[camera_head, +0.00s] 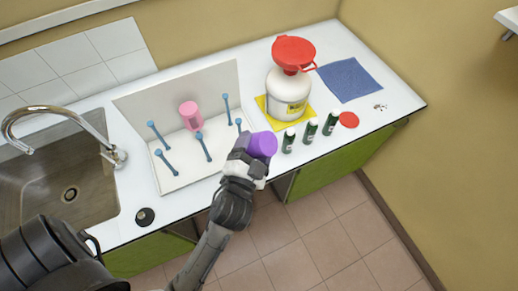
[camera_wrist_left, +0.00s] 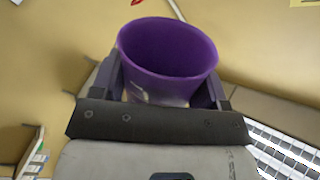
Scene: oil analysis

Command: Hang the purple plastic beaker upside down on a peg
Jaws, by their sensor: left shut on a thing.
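The purple beaker (camera_head: 262,145) is held by my left gripper (camera_head: 248,149) in the head view, at the right end of the drying rack near the counter's front edge. In the left wrist view the beaker (camera_wrist_left: 168,48) sits between the two fingers of the left gripper (camera_wrist_left: 168,90), its open mouth visible. The white drying rack (camera_head: 180,174) has several blue pegs, such as a bare front peg (camera_head: 204,146) and a bare back peg (camera_head: 226,108). A pink beaker (camera_head: 191,116) hangs at the rack's back. My right gripper is not seen.
A white canister with a red funnel (camera_head: 288,95) stands on a yellow mat right of the rack. Several dark green bottles (camera_head: 310,131) stand in front of it, near a red lid (camera_head: 348,120). A sink with faucet (camera_head: 70,190) is left; a black round object (camera_head: 145,216) lies in front.

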